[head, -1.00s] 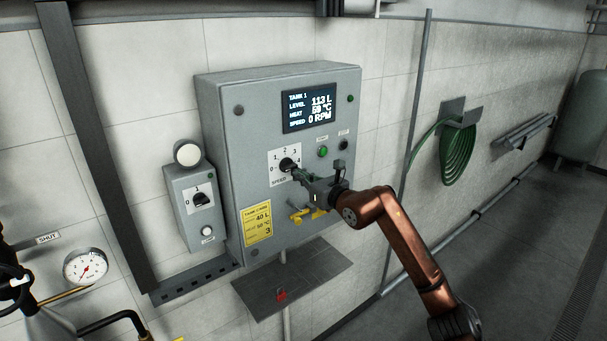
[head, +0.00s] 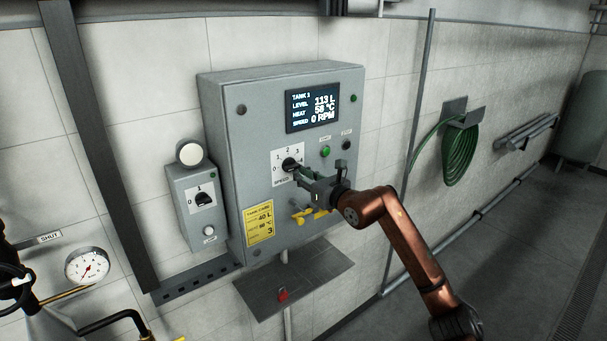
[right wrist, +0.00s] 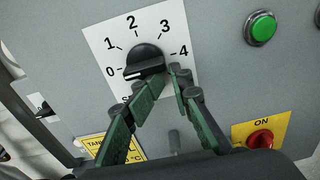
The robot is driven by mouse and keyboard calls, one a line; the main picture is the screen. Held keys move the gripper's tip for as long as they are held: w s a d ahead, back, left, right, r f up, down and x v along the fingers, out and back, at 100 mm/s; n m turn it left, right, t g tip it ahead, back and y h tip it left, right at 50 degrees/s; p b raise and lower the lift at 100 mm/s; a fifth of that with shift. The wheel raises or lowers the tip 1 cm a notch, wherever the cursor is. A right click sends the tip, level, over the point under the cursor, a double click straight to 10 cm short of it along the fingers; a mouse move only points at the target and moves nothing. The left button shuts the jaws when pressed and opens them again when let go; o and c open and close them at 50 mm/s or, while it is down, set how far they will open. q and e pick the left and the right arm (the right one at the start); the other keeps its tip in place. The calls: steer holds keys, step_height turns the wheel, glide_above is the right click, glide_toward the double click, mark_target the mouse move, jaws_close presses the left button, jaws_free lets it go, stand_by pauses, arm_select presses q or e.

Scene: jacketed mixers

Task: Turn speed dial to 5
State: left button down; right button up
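The black speed dial (head: 290,165) sits on a white scale plate on the grey control box; in the right wrist view the dial (right wrist: 146,62) has its white mark toward 0. The numbers I can read run from 0 to 4; I see no 5. My right gripper (head: 298,172) is at the dial, coming from the lower right. In the right wrist view its green fingers (right wrist: 167,80) have a small gap between their tips, at the dial's lower right edge. I cannot tell whether they touch it. My left gripper is not in view.
The display (head: 312,108) reads 113 L, 58 °C and 0 RPM. A green button (right wrist: 260,27) and a red ON knob (right wrist: 261,139) are near the dial. A yellow card (head: 260,224) and yellow handle (head: 310,216) are below. A switch box (head: 199,203) stands left.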

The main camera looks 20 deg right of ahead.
steer(key=r, duration=0.3)
steer(key=shift+s+a+r+t, duration=0.2)
steer(key=shift+s+r+t, duration=0.15)
steer(key=shift+r+t, duration=0.05)
steer(key=b, duration=0.5)
glide_toward(292, 159)
steer(key=s+f, duration=0.2)
steer(key=f, duration=0.1)
steer(key=shift+s+d+g, duration=0.2)
steer(key=shift+d+g, duration=0.15)
steer(key=shift+g, duration=0.05)
